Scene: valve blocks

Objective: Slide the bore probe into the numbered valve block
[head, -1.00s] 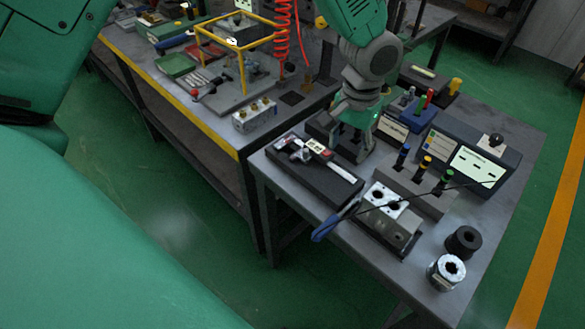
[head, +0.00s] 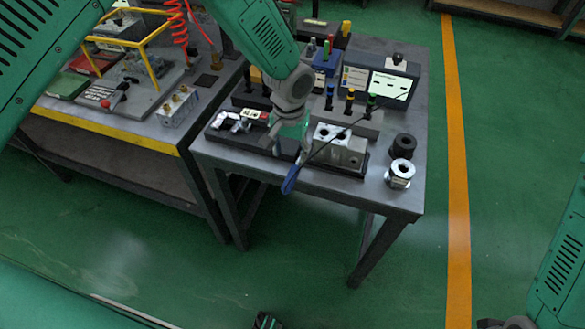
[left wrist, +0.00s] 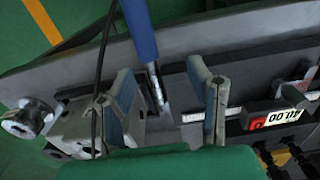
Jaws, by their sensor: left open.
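The bore probe has a blue handle (head: 290,180) that sticks out past the front table edge, and a metal shaft. A thin black cable runs from it across the block to the display unit. The silver valve block (head: 338,147), with dark round bores on top, stands just right of it; any number is too small to read. My left gripper (head: 292,148) is low over the table, left of the block. In the left wrist view, its open fingers (left wrist: 163,98) stand either side of the probe's metal shaft (left wrist: 155,85), apart from it.
A caliper (head: 230,122) lies on a dark base to the left. A second bench with a yellow frame is at left.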

